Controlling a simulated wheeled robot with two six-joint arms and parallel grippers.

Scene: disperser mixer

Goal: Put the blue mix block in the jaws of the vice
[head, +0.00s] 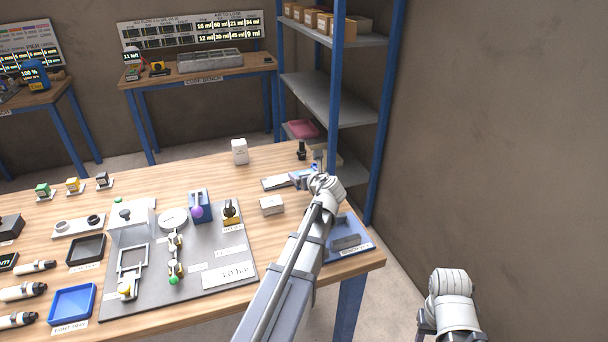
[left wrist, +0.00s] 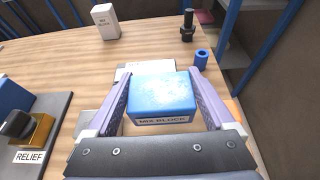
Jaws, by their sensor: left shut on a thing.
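The blue mix block (left wrist: 160,98), labelled "MIX BLOCK" on its near face, sits between the two lavender fingers of my left gripper (left wrist: 160,76). The gripper is shut on it. In the head view my left gripper (head: 305,177) is at the right back of the table, where the block is small and partly hidden by my wrist. It is over or near a white label plate (head: 276,183); I cannot tell how high. I cannot pick out the vice jaws for sure. My right arm shows at the lower right, but its gripper jaws cannot be made out.
A grey board (head: 235,285) holds fixtures, including a blue body with a purple ball (head: 199,207) and the relief knob (head: 231,211). A white box (head: 239,151), a black post (head: 301,150) and a blue ring (left wrist: 202,57) stand behind. A blue tray (head: 347,250) is at the right edge.

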